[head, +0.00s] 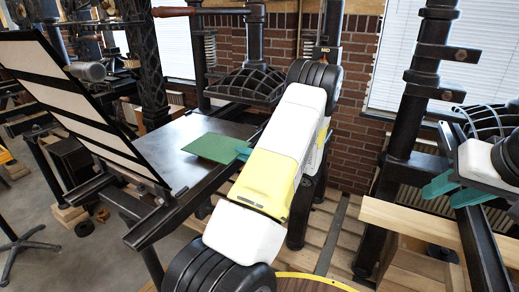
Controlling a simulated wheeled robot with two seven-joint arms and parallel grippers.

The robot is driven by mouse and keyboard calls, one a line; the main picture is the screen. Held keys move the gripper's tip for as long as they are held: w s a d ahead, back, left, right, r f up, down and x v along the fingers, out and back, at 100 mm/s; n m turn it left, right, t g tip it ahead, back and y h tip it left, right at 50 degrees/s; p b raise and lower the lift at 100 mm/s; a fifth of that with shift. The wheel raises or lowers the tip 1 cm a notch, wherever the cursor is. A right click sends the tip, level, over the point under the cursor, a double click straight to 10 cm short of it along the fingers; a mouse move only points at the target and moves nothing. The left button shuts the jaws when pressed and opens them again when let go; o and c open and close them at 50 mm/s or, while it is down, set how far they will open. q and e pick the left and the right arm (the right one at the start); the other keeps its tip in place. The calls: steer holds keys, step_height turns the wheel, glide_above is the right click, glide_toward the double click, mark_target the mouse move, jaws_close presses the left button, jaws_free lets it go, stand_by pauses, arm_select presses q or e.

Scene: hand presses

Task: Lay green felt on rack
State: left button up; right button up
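The green felt (212,148) lies flat on, or just above, the dark press bed (190,130). My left gripper (243,153) is at the felt's right edge, with a teal fingertip overlapping it. The rest of that gripper is hidden behind my own arm, so I cannot tell whether it grips the felt. My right gripper (440,194) is at the right, with two teal fingers apart and no object seen between their tips. Pale wooden slats (345,232) show low behind my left arm. I cannot tell whether they are the rack.
A tilted frame with white panels and black bars (75,105) rises left of the bed. A dark press head (245,84) hangs over its far end. A black post (408,120) and a wooden board (420,222) stand near my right gripper. Brick wall is behind.

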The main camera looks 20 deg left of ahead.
arm_select(q)
steer(key=shift+a, duration=0.35)
jaws_close()
step_height(320, 180, up, 3)
stand_by(0.3)
steer(key=d+r, duration=0.3)
steer(key=d, duration=0.4)
steer(key=shift+s, duration=0.25)
stand_by(0.5)
